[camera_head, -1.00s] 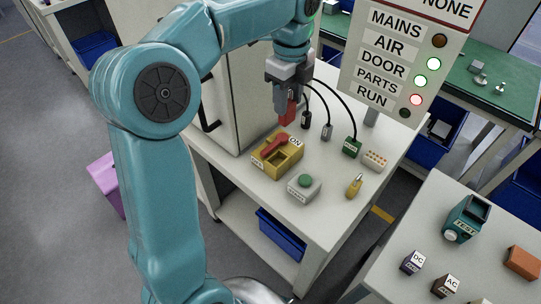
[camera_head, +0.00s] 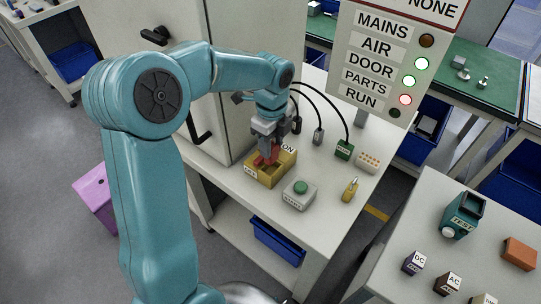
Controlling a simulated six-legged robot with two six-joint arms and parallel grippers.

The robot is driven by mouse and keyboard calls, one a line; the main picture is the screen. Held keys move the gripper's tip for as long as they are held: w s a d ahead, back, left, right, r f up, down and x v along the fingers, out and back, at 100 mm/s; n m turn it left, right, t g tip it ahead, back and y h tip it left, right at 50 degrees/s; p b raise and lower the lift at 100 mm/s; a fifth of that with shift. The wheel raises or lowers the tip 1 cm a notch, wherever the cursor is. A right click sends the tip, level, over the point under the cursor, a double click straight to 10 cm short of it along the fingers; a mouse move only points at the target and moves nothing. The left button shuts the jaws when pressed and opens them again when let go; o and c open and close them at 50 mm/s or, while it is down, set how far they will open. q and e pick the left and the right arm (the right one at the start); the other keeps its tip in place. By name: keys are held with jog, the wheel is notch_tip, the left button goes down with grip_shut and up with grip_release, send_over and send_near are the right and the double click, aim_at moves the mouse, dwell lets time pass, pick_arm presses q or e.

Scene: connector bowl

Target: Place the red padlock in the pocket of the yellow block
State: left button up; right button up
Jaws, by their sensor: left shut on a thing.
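The yellow block (camera_head: 284,172) stands on the white bench, with an ON label at its back right corner and an open pocket in its top. My left gripper (camera_head: 268,145) comes down over the back left part of the block, fingers pointing down. It is shut on the red padlock (camera_head: 270,155), which is small and partly hidden by the fingers. The padlock is right at the block's top; I cannot tell whether it touches. A red lever on the block blends with it here. My right gripper is not in view.
A grey box with a green button (camera_head: 300,192) stands just in front of the block. A yellow padlock (camera_head: 350,189), a green connector (camera_head: 344,149) and black cables are to the right. A tall white cabinet (camera_head: 200,90) stands close behind on the left.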

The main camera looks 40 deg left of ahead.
pick_arm(q)
jog(key=shift+f, duration=2.6)
jog(key=shift+f, duration=0.15)
jog(key=o, duration=1.1)
jog(key=shift+a, duration=0.1)
notch_tip(320, 180, up, 12)
jog(key=shift+r, duration=0.2)
jog(key=shift+s+f, duration=0.1)
